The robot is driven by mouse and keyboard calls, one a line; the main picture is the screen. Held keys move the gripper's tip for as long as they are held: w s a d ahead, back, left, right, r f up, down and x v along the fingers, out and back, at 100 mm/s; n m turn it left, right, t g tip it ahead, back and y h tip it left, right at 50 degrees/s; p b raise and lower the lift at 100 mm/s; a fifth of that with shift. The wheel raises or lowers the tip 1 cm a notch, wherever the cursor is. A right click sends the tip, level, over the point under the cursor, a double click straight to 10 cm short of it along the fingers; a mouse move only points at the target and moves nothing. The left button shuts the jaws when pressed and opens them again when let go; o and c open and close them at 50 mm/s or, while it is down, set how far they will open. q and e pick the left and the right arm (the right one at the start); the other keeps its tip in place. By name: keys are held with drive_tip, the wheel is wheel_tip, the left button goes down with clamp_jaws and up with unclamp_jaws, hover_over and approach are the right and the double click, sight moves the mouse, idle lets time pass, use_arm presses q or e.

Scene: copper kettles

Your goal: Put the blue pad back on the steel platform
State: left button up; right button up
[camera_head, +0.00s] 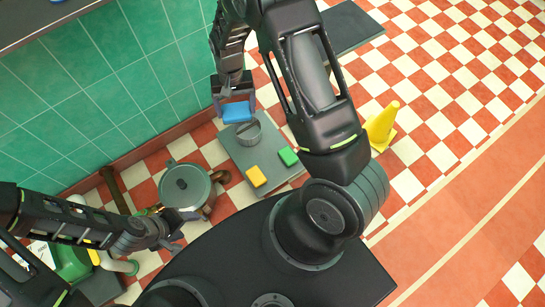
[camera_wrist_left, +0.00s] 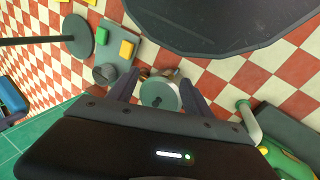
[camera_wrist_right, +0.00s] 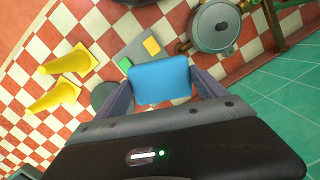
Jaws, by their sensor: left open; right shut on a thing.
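The blue pad (camera_head: 237,112) is between the fingers of my right gripper (camera_head: 236,106), which is shut on it. The pad also shows in the right wrist view (camera_wrist_right: 160,80), gripped at its two sides. It appears over the wall-side end of the grey steel platform (camera_head: 264,156), close to a grey cylinder (camera_head: 248,132) there. A yellow pad (camera_head: 256,176) and a green pad (camera_head: 288,156) lie on the platform's near part. My left gripper (camera_head: 181,229) is open and empty, near a copper kettle (camera_head: 187,184) with a grey-green lid.
Yellow cones (camera_head: 382,124) stand right of my right arm. A dark slab (camera_head: 350,28) lies at the top. The green tiled wall (camera_head: 110,70) bounds the left. A green container (camera_head: 72,262) is at the lower left. A dark round disc (camera_wrist_right: 106,96) is beside the platform.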

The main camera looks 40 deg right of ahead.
use_arm(q)
wheel_tip(320, 180, down, 23)
drive_tip(key=w+a+b, duration=0.1)
drive_tip(key=b, duration=1.9)
drive_tip(key=shift+w+a+t, duration=0.15)
drive_tip(key=shift+w+t, duration=0.15)
drive_tip(key=shift+w, duration=0.05)
use_arm(e)
drive_tip(key=s+d+f+m, duration=0.2)
drive_tip(key=d+f+m, duration=0.1)
drive_tip(key=f, duration=0.9)
drive_tip(key=s+d+f+m, duration=0.2)
drive_tip(key=f+m, duration=0.4)
drive_tip(key=f, duration=0.6)
drive_tip(key=s+d+f+m+t, duration=0.1)
drive_tip(key=d+f+m, duration=0.3)
drive_tip(key=f, duration=0.8)
drive_tip(key=shift+s+d+m+y, duration=0.25)
drive_tip(key=shift+s+m+y, duration=0.05)
drive_tip(key=shift+s, duration=0.1)
drive_tip(key=shift+r, duration=0.1)
use_arm(q)
drive_tip(key=shift+w+f+y+b, duration=0.2)
drive_tip(key=shift+f+y+b, duration=0.1)
drive_tip(key=shift+f+b, duration=1.1)
use_arm(e)
drive_tip(key=shift+f, duration=3.15)
